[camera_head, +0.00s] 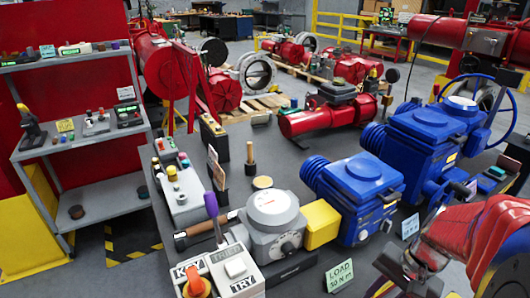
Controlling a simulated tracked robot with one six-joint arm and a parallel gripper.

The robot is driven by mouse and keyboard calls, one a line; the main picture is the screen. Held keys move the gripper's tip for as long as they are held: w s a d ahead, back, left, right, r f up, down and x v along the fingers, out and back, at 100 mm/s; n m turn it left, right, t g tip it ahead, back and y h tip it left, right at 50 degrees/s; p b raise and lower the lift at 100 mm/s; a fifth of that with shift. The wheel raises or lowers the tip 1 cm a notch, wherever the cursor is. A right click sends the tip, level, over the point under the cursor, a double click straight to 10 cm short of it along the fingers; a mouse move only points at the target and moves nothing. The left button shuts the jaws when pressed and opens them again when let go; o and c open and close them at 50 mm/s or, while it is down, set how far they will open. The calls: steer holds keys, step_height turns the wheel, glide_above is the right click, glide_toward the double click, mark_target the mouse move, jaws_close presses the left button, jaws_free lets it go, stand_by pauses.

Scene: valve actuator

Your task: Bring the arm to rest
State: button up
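My arm, red with dark and orange parts, enters at the lower right corner. Its dark end, which appears to be my gripper (398,272), is low at the right over the dark bench (292,170), in front of the blue actuators. The fingers are small and partly cut off by the bottom edge, so I cannot tell whether they are open or shut, or whether anything is between them. A blue actuator (352,200) stands left of it, and a larger blue actuator (425,145) with a blue handwheel stands behind it.
A grey dial unit (272,218) with a yellow block (321,224), a key-switch box (222,270) with a purple-topped lever, and a LOAD card (339,275) crowd the front. A push-button box (180,185) stands left. A grey shelf (85,140) is farther left. Red actuators fill the back.

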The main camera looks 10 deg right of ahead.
steer(key=w+a+r+n+t+h, duration=0.2)
steer(key=a+r+n+t, duration=0.2)
steer(key=a+r+n, duration=0.6)
steer(key=a+r, duration=0.4)
steer(key=a, duration=0.2)
steer(key=shift+n+t+h, duration=0.4)
stand_by(1.8)
